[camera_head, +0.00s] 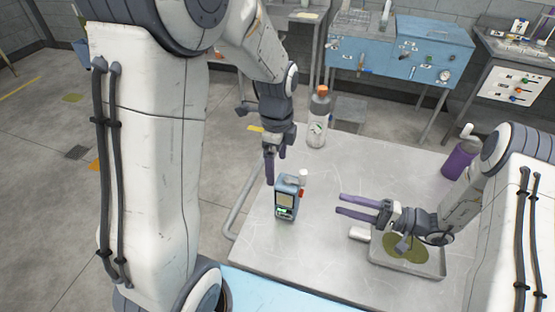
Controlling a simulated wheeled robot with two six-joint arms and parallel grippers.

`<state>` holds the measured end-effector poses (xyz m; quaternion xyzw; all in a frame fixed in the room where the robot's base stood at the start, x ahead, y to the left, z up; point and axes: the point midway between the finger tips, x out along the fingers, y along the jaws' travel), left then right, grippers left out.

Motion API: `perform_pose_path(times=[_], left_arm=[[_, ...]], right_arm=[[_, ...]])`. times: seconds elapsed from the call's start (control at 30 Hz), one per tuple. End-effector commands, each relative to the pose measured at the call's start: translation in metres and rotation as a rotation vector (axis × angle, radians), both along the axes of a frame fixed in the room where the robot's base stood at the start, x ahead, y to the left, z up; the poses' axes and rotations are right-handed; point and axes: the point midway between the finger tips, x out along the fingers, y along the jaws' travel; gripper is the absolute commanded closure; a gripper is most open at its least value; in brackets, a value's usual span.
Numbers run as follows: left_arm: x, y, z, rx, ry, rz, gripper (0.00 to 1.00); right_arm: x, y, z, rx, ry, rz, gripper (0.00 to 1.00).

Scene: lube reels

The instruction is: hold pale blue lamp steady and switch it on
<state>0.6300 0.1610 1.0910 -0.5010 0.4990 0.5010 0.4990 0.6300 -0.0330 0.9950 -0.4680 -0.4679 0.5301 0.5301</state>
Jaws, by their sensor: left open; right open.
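A small upright box-shaped device (287,199) with pale blue sides stands on the metal table. It looks like the lamp. Its dark front has an orange panel and a green-lit patch, and a white knob and a red part show at its top right. My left gripper (275,168) points down just behind and left of the device's top, with its purple fingers apart and empty. My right gripper (340,204) lies level to the right of the device, its fingers open toward it. A clear gap separates the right fingertips from the device.
A clear bottle with an orange cap (318,120) stands at the table's back edge. A purple bottle (459,160) stands at the right. A tray with greenish liquid (436,268) and a small white object (359,233) lie near my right gripper. The table's front middle is bare.

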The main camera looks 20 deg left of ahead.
Motion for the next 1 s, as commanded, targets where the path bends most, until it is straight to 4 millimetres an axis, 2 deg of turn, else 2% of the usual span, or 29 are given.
perform_pose_path(times=[0.17, 0.4, 0.6, 0.8, 1.0], left_arm=[[-0.001, 0.001, -0.021, 0.001, 0.005, -0.006, 0.0], [-0.001, 0.001, -0.064, 0.001, 0.007, -0.005, 0.0], [-0.001, 0.0, -0.091, 0.0, 0.004, -0.005, 0.0], [0.0, 0.0, -0.102, 0.0, 0.001, -0.004, 0.0], [0.0, 0.0, -0.103, 0.0, 0.0, -0.004, 0.0]], right_arm=[[0.0, 0.0, 0.0, 0.0, 0.0, 0.0, 0.5], [0.0, 0.0, 0.0, 0.0, 0.0, 0.0, 0.5], [0.0, 0.0, 0.0, 0.0, 0.0, 0.0, 0.5], [0.0, 0.0, 0.0, 0.0, 0.0, 0.0, 0.5], [0.0, 0.0, 0.0, 0.0, 0.0, 0.0, 0.5]])
